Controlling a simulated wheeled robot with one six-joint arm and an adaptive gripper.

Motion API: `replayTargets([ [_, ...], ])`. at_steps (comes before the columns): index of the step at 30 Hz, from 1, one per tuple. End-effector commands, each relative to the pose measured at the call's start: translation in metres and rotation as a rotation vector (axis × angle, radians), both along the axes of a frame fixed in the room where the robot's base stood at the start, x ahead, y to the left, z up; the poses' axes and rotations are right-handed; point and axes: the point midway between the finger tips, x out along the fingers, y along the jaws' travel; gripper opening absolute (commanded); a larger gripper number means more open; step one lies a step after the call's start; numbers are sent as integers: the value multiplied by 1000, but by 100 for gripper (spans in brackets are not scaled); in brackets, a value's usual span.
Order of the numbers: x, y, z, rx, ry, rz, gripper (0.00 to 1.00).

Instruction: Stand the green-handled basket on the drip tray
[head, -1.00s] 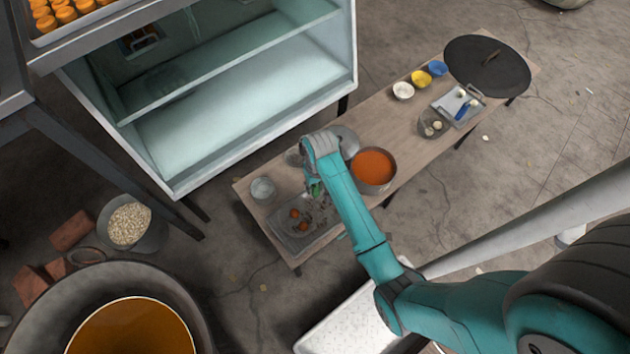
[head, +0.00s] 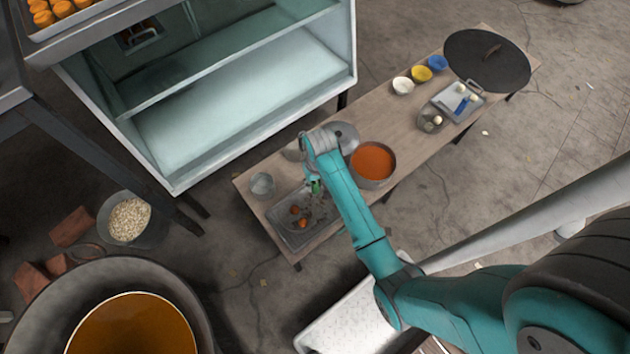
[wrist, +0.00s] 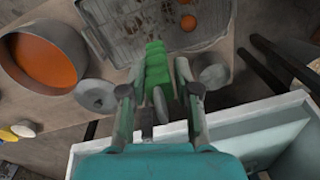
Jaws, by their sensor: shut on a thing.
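My gripper (wrist: 160,97) is shut on the green handle (wrist: 157,68) of the basket. In the head view my gripper (head: 315,183) is over the near-left end of the low table, beside the drip tray. The grey wire basket (wrist: 140,22) reaches away from the handle, over the grey drip tray (wrist: 215,62). In the head view the tray (head: 296,245) lies on the table's left end, and the basket shows only as a faint mesh by my gripper. Whether the basket touches the tray is unclear. Two orange balls (head: 303,223) are at the tray, one clear in the wrist view (wrist: 188,22).
A pot of orange liquid (head: 372,163) stands right of my arm, and a clear jar (head: 262,185) left of the tray. Bowls (head: 421,74), a second tray (head: 460,100) and a dark round lid (head: 487,60) occupy the far table end. A glass-sided cabinet (head: 240,115) stands behind.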

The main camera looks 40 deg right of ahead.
Motion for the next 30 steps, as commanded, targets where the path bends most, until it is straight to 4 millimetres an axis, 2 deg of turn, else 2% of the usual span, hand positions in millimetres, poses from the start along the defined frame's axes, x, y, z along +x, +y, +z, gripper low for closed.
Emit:
replayTargets([
  [4, 0, 0, -2, 0, -1, 0, 0],
  [5, 1, 0, -2, 0, -1, 0, 38],
  [7, 0, 0, -2, 0, -1, 0, 56],
  [8, 0, 0, -2, 0, -1, 0, 60],
  [16, 0, 0, -2, 0, 1, 0, 60],
  [20, 0, 0, 4, 0, 0, 0, 60],
  [23, 0, -1, 17, -1, -2, 0, 60],
  [30, 0, -4, 64, -1, -4, 0, 60],
])
